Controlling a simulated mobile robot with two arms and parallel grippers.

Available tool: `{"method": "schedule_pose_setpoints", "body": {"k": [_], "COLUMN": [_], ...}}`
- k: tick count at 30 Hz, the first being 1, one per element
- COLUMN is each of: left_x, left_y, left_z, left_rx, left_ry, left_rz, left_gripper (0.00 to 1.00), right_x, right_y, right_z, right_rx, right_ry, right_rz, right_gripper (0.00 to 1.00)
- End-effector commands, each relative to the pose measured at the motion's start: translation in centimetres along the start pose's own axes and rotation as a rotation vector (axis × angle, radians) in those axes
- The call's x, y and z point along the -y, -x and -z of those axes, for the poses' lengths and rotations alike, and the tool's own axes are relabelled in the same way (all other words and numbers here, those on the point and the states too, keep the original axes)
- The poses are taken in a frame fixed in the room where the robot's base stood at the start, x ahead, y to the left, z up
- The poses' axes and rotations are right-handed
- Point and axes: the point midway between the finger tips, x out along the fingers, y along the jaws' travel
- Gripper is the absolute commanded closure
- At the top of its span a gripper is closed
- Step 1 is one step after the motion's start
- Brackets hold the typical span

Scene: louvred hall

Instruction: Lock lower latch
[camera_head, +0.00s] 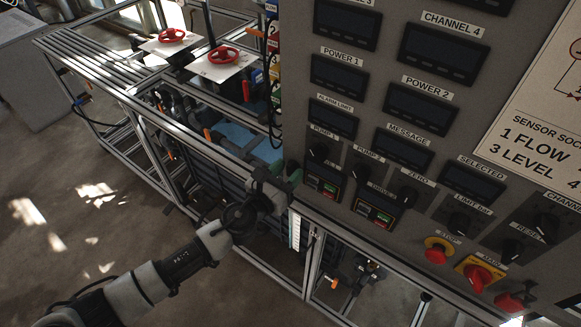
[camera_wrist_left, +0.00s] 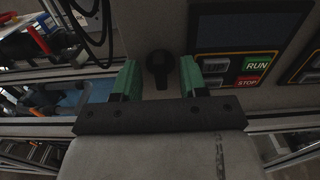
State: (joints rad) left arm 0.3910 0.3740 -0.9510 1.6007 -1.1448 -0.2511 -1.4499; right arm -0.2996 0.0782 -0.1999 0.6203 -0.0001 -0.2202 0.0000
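I cannot make out a part that is surely the lower latch in either view. My left gripper (camera_head: 278,188) is at the lower left corner of the grey control panel (camera_head: 293,95). In the left wrist view its two green fingers (camera_wrist_left: 160,82) are open and apart. A black knob (camera_wrist_left: 158,66) on the panel shows between and beyond the fingers. I see no contact with it, and nothing is held. My right gripper is not in view.
Right of the fingers is a drive unit with RUN and STOP keys (camera_wrist_left: 248,72). Red valve wheels (camera_head: 222,54) stand on the metal frame (camera_head: 100,75) at upper left. A red button (camera_head: 437,254) sits low on the panel. Black cables (camera_wrist_left: 95,30) hang at left. The floor at left is clear.

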Motion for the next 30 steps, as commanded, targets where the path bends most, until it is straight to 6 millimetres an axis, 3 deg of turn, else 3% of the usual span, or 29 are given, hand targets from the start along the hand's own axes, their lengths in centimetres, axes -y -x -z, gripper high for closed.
{"method": "schedule_pose_setpoints", "body": {"k": [7, 21, 30], "left_x": [0.0, 0.0, 0.0], "left_y": [0.3, 5.8, 7.0], "left_z": [0.0, 0.1, 0.0], "left_rx": [-0.001, -0.001, 0.001], "left_ry": [0.002, 0.002, 0.003], "left_rz": [0.000, 0.000, 0.001], "left_gripper": [0.57, 0.57, 0.57], "right_x": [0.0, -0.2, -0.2], "right_y": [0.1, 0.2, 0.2], "right_z": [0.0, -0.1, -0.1], "right_rx": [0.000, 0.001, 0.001], "right_ry": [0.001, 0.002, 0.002], "right_rz": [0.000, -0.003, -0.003], "right_gripper": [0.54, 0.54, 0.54]}}
